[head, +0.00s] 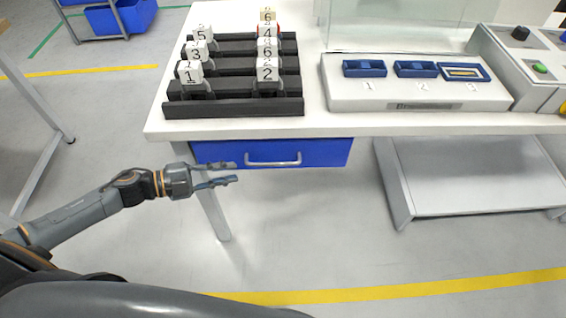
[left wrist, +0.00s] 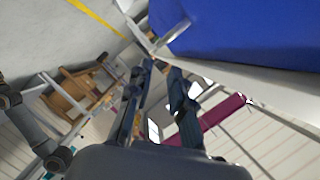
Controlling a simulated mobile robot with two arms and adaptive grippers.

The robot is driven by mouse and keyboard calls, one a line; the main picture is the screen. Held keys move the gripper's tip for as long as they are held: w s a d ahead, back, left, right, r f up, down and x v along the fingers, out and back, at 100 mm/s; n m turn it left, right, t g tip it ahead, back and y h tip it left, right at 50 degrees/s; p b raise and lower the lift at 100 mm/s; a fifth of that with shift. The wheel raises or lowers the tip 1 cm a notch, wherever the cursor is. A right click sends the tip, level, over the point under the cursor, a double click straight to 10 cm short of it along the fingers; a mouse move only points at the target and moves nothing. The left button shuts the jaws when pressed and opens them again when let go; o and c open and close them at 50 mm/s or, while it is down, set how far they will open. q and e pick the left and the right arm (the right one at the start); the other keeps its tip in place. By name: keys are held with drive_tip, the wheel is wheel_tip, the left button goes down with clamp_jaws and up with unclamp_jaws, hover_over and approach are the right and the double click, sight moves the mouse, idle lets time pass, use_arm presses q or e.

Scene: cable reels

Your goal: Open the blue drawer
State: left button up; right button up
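The blue drawer (head: 330,153) hangs under the white table, below the rack of numbered blocks. It looks shut, and its pale bar handle (head: 273,160) is on the front face. My left gripper (head: 234,172) is in front of the drawer's left part, left of the handle and apart from it in the picture. Its two fingers are spread with nothing between them. In the left wrist view, the fingers (left wrist: 162,82) are also apart, with the blue drawer (left wrist: 250,35) and its handle (left wrist: 172,32) beyond at the top. My right gripper is not in view.
The white table (head: 235,128) carries a dark rack (head: 235,108) with several numbered blocks and a white panel (head: 415,95) with blue slots. A table leg (head: 214,210) stands just below the left gripper. A grey shelf (head: 480,180) is at right. The floor in front is clear.

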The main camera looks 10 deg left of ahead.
sight(270, 164)
use_arm(q)
drive_tip(key=p+x, duration=0.1)
drive_tip(key=x, duration=1.1)
drive_tip(key=shift+w+d+f, duration=0.1)
drive_tip(key=shift+w+d, duration=0.2)
drive_tip(key=shift+w+d+f, duration=0.1)
drive_tip(key=shift+d+f, duration=0.05)
drive_tip(key=shift+d, duration=0.05)
clamp_jaws()
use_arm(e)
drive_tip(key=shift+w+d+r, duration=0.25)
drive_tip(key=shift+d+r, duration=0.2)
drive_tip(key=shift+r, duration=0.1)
